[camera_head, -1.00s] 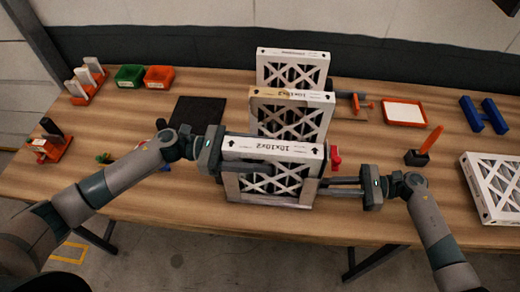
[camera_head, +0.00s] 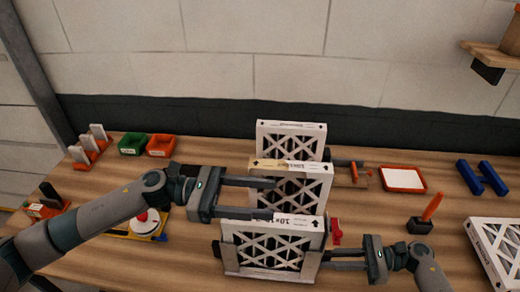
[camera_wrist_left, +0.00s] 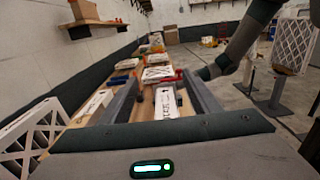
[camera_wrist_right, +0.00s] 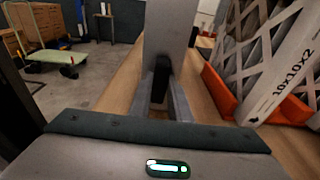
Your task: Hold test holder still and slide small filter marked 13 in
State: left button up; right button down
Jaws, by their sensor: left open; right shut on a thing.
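A white-framed filter (camera_head: 300,222) with a black lattice stands upright in the grey test holder (camera_head: 312,268) at the table's front. Its printed top edge is partly covered by my left gripper, and I cannot read a 13. My left gripper (camera_head: 280,199) is open just above and behind that top edge. The left wrist view shows a white printed strip (camera_wrist_left: 166,102) between its fingers, not gripped. My right gripper (camera_head: 325,259) is shut on the holder's right side. In the right wrist view a grey upright (camera_wrist_right: 165,40) stands at its fingers.
Two more upright filters (camera_head: 318,185) (camera_head: 318,135) stand behind the holder. A flat filter (camera_head: 498,250) lies at the right edge. Green (camera_head: 133,143) and orange bins (camera_head: 162,145), an orange tray (camera_head: 403,179) and blue blocks (camera_head: 482,177) stand around.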

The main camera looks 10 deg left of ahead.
pick_arm(q)
notch_tip(320, 180, up, 14)
jog(key=shift+f, duration=0.2)
dwell(0.4)
dwell(0.6)
jog(key=shift+s, duration=0.1)
pick_arm(e)
jog(key=c, duration=1.6)
grip_release()
jog(key=shift+o, duration=0.2)
jog(key=shift+d, duration=0.1)
jog(key=d+r, duration=0.2)
jog(key=d, duration=0.9)
jog(key=shift+d, duration=0.35)
jog(key=shift+s+f, duration=0.1)
